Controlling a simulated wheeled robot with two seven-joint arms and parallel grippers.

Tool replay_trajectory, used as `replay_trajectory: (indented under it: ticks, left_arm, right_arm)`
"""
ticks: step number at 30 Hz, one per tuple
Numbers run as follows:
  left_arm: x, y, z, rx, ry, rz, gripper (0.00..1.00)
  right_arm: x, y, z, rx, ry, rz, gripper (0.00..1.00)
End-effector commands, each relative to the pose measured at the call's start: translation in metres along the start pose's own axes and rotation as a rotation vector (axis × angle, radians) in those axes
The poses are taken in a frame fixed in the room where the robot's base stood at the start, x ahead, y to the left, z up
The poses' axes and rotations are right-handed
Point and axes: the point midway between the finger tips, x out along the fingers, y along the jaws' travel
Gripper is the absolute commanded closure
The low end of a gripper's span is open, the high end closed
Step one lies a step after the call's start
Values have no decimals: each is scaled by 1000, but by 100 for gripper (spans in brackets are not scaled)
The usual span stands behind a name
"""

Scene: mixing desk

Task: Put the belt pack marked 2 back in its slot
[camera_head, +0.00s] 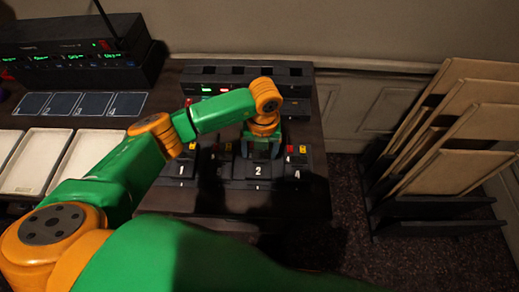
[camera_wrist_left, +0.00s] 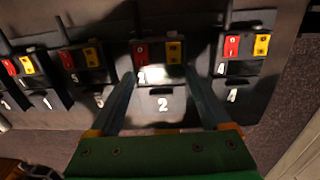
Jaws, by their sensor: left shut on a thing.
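The belt pack marked 2 (camera_wrist_left: 161,54) is a small black box with a red and a yellow patch on top. In the left wrist view it stands at the slot with the white 2 (camera_wrist_left: 163,104), in line with the packs beside it. I cannot tell whether it is fully seated. My left gripper (camera_head: 263,150) is shut on this pack, one finger on each side; the fingers also show in the left wrist view (camera_wrist_left: 160,74). In the head view the gripper covers most of the pack. My right gripper is not in view.
Other belt packs stand close on both sides, one at 4 (camera_head: 297,160) and one at 1 (camera_head: 183,155). A black rack unit (camera_head: 245,75) stands behind. White trays (camera_head: 40,160) and a radio receiver (camera_head: 80,50) are left. Leaning boards (camera_head: 450,130) stand right, beyond the desk edge.

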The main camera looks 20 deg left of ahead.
Motion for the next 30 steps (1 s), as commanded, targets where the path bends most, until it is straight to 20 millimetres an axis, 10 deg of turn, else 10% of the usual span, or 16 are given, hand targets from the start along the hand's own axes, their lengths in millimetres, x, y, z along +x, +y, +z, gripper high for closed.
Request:
replay_trajectory:
  ticks: [30]
  left_arm:
    - [12, 0, 0, 0, 0, 0, 81]
  right_arm:
    - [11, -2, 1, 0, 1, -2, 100]
